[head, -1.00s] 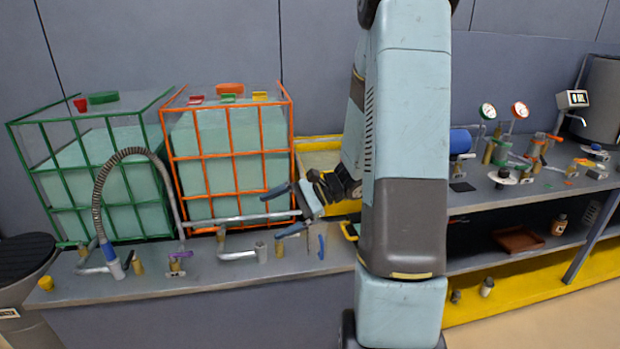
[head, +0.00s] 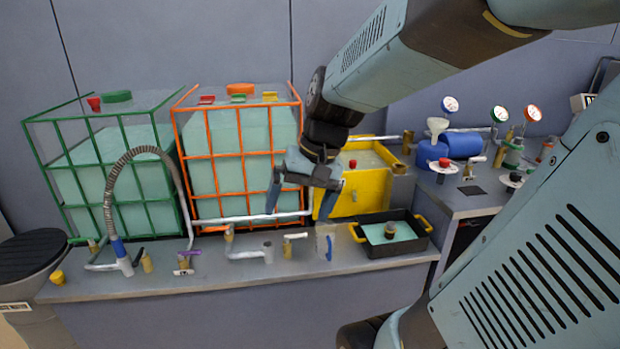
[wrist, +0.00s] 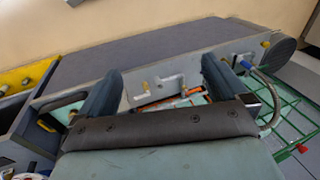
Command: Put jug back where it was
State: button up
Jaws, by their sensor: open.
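A clear jug (head: 322,238) with a blue handle stands upright on the grey bench, left of the black tray. My gripper (head: 299,208) hangs above and slightly left of the jug in the head view, with its fingers pointing down. Its fingers are spread and nothing is between them. The gripper also shows in the wrist view (wrist: 160,68), its two fingers wide apart over the bench pipework. I cannot make out the jug clearly in the wrist view.
A black tray (head: 398,249) with yellow handles holds pale liquid and a small fitting. Behind it is a yellow tub (head: 352,203). Orange-caged (head: 240,160) and green-caged (head: 112,185) tanks stand behind the bench. Pipes and valves stick up from the bench left of the jug.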

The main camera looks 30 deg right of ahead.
jog(key=s+d+r+n+t+h, duration=0.2)
jog(key=s+r+t+h, duration=0.1)
jog(key=r, duration=0.3)
jog(key=shift+s+d+r+n+t, duration=0.15)
jog(key=shift+s+r+n+t, duration=0.05)
jog(key=shift+s+n+t, duration=0.25)
dwell(0.9)
